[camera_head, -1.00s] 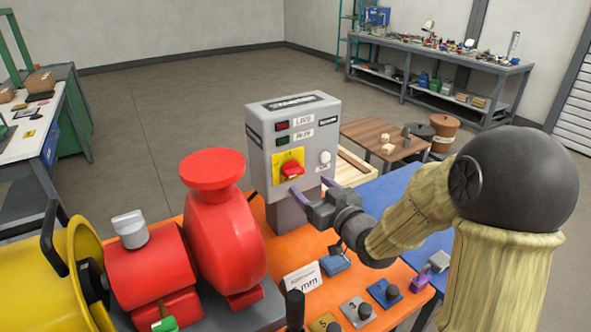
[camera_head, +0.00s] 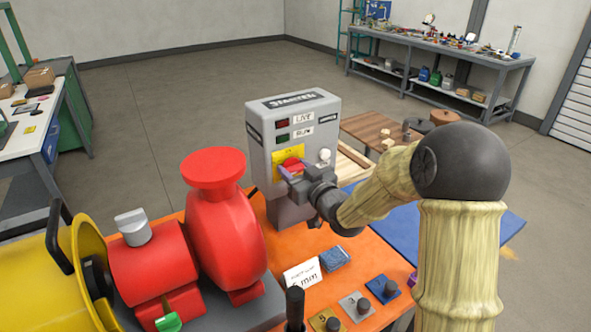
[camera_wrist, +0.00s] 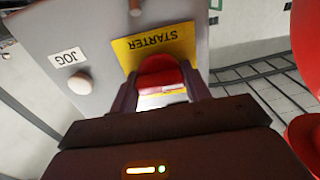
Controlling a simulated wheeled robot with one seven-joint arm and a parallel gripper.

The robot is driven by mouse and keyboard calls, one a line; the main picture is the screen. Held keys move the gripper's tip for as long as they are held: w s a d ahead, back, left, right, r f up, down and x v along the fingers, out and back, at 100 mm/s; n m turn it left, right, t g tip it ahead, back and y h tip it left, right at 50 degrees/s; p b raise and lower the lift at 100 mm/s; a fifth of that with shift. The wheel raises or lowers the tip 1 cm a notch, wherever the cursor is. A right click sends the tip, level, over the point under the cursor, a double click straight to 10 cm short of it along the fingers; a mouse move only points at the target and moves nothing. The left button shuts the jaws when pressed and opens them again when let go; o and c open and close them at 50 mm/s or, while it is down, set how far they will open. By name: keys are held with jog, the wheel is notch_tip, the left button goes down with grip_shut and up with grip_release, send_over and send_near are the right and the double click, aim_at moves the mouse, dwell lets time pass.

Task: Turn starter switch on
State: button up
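The grey starter box (camera_head: 262,150) stands on the orange bench. Its red rotary starter switch (camera_head: 290,165) sits on a yellow plate on the front face. In the wrist view the red switch (camera_wrist: 160,75) shows under the upside-down word STARTER. My gripper (camera_head: 287,172) is at the switch. In the wrist view my gripper (camera_wrist: 160,82) has its purple fingers apart, one on each side of the switch knob. It looks open; I cannot tell whether either finger touches the knob. The knob is partly hidden by my gripper in the head view.
A white JOG button (camera_head: 324,156) is right of the switch. LIVE (camera_head: 282,124) and RUN (camera_head: 282,137) lamps are above and look dim. The red pump (camera_head: 222,225) stands close on the left. A card (camera_head: 302,274) and several knobbed blocks lie in front.

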jog(key=shift+c, duration=1.4)
jog(key=shift+o, duration=0.2)
jog(key=shift+m, duration=0.5)
jog(key=m, duration=0.2)
jog(key=shift+m, duration=0.4)
jog(key=m+p, duration=0.1)
jog(key=m, duration=0.3)
jog(key=shift+d+m, duration=0.1)
jog(key=shift+m, duration=0.2)
jog(key=m+p, duration=0.2)
jog(key=m, duration=0.3)
jog(key=shift+p, duration=0.4)
jog(key=m+p, duration=0.1)
jog(key=m, duration=0.3)
jog(key=shift+m+p, duration=0.3)
jog(key=shift+p, duration=0.05)
jog(key=shift+f, duration=0.1)
